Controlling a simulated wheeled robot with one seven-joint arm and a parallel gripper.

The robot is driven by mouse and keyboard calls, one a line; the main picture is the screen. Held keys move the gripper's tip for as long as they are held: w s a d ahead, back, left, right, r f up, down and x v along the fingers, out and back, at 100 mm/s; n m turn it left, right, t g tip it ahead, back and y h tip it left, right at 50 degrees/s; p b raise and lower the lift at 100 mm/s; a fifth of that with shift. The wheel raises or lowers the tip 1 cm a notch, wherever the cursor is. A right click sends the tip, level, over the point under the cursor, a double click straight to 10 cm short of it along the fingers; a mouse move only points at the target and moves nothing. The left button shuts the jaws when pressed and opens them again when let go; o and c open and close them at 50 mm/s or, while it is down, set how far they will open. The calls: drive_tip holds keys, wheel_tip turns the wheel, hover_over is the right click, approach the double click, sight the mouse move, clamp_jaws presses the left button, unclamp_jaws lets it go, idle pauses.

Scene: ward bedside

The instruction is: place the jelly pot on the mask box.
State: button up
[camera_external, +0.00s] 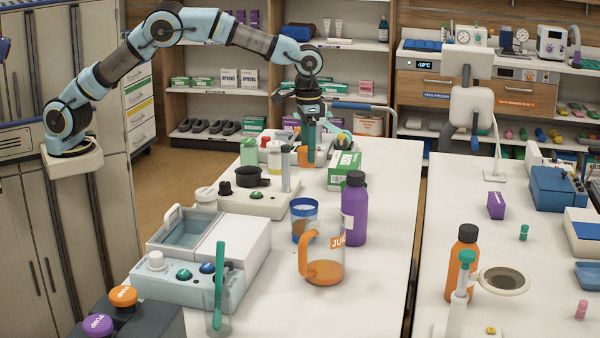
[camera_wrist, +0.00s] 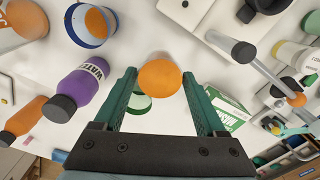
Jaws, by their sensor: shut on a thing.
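The orange jelly pot (camera_wrist: 160,77) sits between the two green fingertips of my gripper (camera_wrist: 159,80) in the wrist view. My gripper (camera_external: 309,145) is shut on it, and in the external view the pot (camera_external: 303,158) is partly hidden by a finger. I cannot tell whether the pot touches the counter. The green and white mask box (camera_external: 344,168) lies just right of my gripper in the external view. In the wrist view, the mask box (camera_wrist: 226,108) is right of and partly behind the right finger. Its visible top is bare.
A purple bottle (camera_external: 354,208), a blue-rimmed cup (camera_external: 304,220) and a juice jug (camera_external: 323,255) stand nearer on the counter. A device with a black pot and upright post (camera_external: 259,199) is to the left. Free counter (camera_external: 393,180) lies right of the mask box.

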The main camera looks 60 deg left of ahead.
drive_tip(key=w+a+r+p, duration=0.2)
drive_tip(key=w+a, duration=0.2)
drive_tip(key=w, duration=0.5)
drive_tip(key=p, duration=0.5)
hover_over(333, 165)
wheel_tip(333, 165, down, 9)
drive_tip(key=shift+s+d+r, duration=0.1)
drive_tip(key=shift+b, duration=0.35)
drive_tip(key=o, duration=1.4)
